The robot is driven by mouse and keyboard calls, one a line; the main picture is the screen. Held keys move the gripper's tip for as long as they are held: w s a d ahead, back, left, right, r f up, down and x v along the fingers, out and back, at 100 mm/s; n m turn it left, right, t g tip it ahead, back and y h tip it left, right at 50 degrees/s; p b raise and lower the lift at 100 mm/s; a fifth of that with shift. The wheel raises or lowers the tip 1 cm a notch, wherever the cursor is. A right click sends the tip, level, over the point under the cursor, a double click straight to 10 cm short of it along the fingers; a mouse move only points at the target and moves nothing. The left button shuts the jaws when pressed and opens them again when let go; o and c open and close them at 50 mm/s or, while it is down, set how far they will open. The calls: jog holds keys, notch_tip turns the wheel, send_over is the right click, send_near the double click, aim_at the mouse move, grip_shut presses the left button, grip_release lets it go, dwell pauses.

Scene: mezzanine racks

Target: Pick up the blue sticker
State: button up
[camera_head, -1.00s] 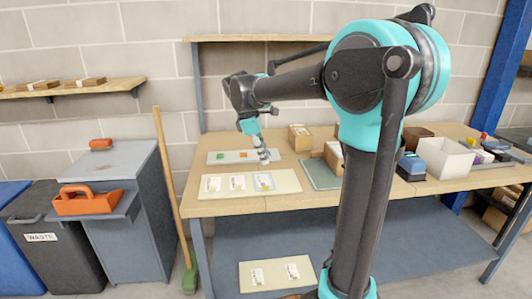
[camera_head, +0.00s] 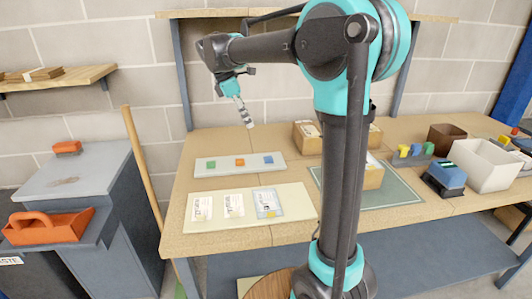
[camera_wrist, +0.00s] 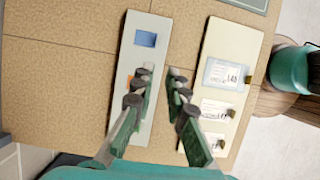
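The blue sticker (camera_head: 269,160) is a small blue square at the right end of a white strip tray (camera_head: 205,173) on the wooden table. An orange sticker (camera_head: 239,162) and a green sticker (camera_head: 211,165) lie left of it on the same tray. In the wrist view the blue sticker (camera_wrist: 146,38) shows clear of the fingers, beyond their tips. The orange sticker there is partly covered by a finger. My gripper (camera_wrist: 161,73) is open, with nothing visible between its fingers. In the head view my gripper (camera_head: 247,122) is raised above the tray.
A cream board (camera_head: 290,201) with several printed cards lies in front of the tray. A cardboard box (camera_head: 308,144) and a green-grey mat (camera_head: 404,196) are to the right. A white bin (camera_head: 485,178) and a blue-topped container (camera_head: 446,177) stand farther right.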

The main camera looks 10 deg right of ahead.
send_near(271, 163)
jog(key=shift+d+f, duration=0.15)
jog(key=shift+f, duration=0.55)
jog(key=shift+x, duration=2.6)
jog(key=shift+w+d+r, duration=0.1)
jog(key=shift+d+r, duration=0.05)
jog(key=shift+d, duration=0.05)
grip_shut()
